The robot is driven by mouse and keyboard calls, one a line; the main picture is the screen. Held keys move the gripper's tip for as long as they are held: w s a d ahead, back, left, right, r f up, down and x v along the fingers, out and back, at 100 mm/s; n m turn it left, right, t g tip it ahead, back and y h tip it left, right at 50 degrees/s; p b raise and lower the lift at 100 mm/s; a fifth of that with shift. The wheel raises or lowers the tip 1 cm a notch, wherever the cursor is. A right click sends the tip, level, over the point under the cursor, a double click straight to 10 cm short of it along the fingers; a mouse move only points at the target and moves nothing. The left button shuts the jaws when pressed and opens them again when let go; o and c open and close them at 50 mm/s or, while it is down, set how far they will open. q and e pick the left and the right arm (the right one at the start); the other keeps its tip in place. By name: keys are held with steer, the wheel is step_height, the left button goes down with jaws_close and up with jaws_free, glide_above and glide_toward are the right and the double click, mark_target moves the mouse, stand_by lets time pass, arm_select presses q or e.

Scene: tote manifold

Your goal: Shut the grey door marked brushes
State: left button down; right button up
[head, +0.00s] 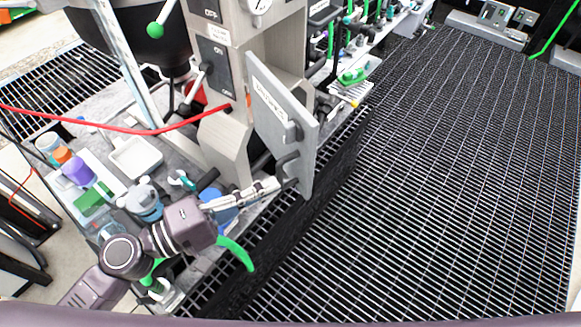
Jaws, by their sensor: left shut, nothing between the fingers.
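The grey door (283,120) stands open, swung out from the beige cabinet (222,60). A label strip, too small to read for certain, runs along its upper face. A dark grey handle (292,131) sticks out below the label, with a curved grey piece (286,165) lower down. My left gripper (284,184) reaches in from the lower left, its fingers shut and empty. Its tips are by the lower part of the door, near the curved piece; I cannot tell whether they touch. My right gripper is out of view.
A red hose (115,128) crosses in front of the cabinet. Jars, a white tray (135,157) and a green block (93,198) crowd the worktop at left. More small items line the worktop behind the door. The dark grated floor (440,190) at right is clear.

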mark_target(304, 170)
arm_select(q)
steer(key=x, duration=0.1)
steer(key=p+x, duration=0.2)
steer(key=x, duration=0.1)
steer(key=shift+r, duration=0.3)
steer(key=shift+w+d+f+p, duration=0.25)
steer(key=shift+w+d+p, duration=0.2)
steer(key=shift+d, duration=0.2)
